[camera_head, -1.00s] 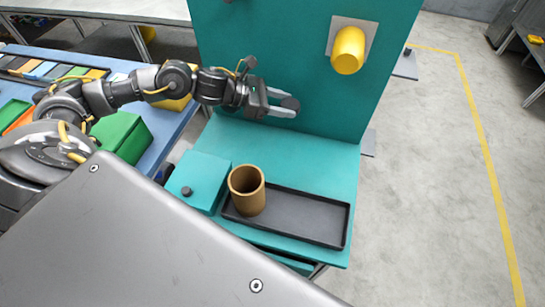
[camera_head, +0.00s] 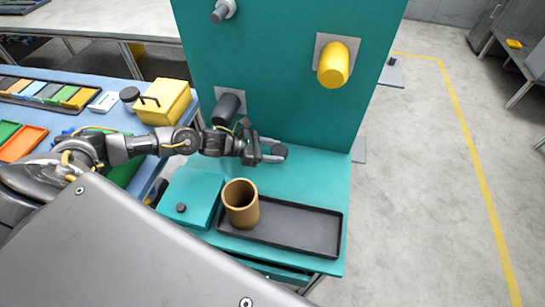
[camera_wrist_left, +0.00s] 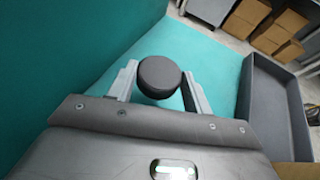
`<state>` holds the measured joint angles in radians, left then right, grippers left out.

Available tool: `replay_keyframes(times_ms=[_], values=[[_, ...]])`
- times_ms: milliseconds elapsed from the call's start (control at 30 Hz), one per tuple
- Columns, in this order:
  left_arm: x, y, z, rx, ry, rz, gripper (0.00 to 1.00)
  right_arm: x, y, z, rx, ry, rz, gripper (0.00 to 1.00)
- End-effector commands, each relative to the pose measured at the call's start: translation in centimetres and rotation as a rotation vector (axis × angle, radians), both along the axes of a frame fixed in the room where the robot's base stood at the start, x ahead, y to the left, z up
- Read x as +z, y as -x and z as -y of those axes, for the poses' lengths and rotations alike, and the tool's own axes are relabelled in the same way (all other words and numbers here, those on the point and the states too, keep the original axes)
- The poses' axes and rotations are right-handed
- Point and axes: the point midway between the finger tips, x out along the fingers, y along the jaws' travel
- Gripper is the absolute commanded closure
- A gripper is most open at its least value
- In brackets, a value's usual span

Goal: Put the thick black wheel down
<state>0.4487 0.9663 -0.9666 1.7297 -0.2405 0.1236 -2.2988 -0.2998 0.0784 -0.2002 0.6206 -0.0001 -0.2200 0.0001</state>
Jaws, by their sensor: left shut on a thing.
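My left gripper (camera_head: 268,152) is shut on the thick black wheel (camera_wrist_left: 160,76). In the left wrist view the wheel sits between the two grey fingertips, its round face towards the camera. In the head view the wheel (camera_head: 279,152) shows at the fingertips, partly hidden by them. It is in front of the teal upright panel (camera_head: 280,70), over the back of the teal shelf (camera_head: 310,178). I cannot tell whether it touches the shelf. My right gripper is not in view.
A dark tray (camera_head: 310,229) lies on the shelf's front, with a brown hollow cylinder (camera_head: 241,207) at its left end. A teal box (camera_head: 190,196) stands left of it. A yellow peg (camera_head: 333,66) and a black peg (camera_head: 227,107) stick out from the panel. The shelf behind the tray is clear.

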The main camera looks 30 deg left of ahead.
Motion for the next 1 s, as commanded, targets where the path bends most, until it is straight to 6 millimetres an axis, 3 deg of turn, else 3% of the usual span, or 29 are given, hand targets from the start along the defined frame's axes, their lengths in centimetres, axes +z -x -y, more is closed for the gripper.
replay_keyframes(times_ms=[367, 833, 867, 1000], values=[[-3.8, 0.0, 0.0, 0.001, 0.001, -0.001, 0.73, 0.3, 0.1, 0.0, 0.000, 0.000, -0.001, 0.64], [-4.5, 0.0, 0.0, 0.000, 0.000, 0.000, 0.73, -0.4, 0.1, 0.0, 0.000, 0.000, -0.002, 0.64], [-4.3, 0.0, 0.0, 0.000, 0.000, 0.000, 0.46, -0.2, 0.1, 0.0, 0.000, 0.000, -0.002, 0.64], [-4.3, 0.0, 0.0, 0.000, 0.001, -0.001, 0.28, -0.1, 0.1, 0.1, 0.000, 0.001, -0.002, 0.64]])
